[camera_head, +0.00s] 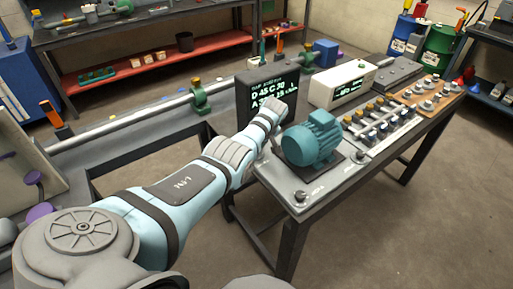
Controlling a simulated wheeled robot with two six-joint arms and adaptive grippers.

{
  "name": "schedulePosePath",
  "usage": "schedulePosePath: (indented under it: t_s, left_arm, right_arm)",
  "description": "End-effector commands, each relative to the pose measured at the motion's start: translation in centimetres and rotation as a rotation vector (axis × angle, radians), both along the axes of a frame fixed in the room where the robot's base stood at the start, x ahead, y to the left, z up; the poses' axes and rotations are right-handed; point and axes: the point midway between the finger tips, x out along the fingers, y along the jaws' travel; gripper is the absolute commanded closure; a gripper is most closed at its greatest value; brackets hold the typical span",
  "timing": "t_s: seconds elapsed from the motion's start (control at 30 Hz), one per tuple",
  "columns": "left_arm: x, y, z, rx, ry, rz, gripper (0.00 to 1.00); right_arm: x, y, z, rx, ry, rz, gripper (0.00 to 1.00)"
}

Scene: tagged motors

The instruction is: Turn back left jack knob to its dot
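A teal motor (312,142) sits on a dark base plate on the grey bench top. A small front left jack knob (300,195) is in front of it, at the bench's near corner. Another knob (361,155) is at the front right of the motor. The back left jack knob and its dot are hidden behind my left arm and the motor. My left arm reaches in from the lower left, and its wrist (268,117) is just behind and left of the motor. Its fingers are hidden there, so I cannot tell their opening. My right gripper is not in view.
A dark display box (264,86) stands close behind my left wrist. A white instrument (342,84), a rack of small fittings (378,116) and a wooden board with metal parts (432,92) fill the bench to the right. The floor at the lower right is clear.

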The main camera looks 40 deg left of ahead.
Motion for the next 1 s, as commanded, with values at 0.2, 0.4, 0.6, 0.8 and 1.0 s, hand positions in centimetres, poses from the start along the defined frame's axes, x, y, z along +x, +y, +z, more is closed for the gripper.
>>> schedulePosePath:
  t_s: [0.2,0.4,0.6,0.8,1.0]
  left_arm:
    - [0.1,0.1,0.1,0.001,-0.002,-0.001,0.69]
    - [0.0,0.0,0.1,0.001,-0.001,-0.001,0.54]
    - [0.0,0.0,0.1,-0.001,-0.001,-0.002,0.54]
    - [-0.1,-0.7,2.0,0.001,-0.003,-0.003,0.54]
    - [-0.9,-2.7,7.2,0.000,-0.006,-0.003,0.54]
  right_arm:
    - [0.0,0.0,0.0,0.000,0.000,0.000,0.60]
    - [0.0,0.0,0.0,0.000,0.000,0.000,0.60]
    - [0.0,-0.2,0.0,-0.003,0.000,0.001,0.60]
    - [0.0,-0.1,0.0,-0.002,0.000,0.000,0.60]
    - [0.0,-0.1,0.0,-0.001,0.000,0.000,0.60]
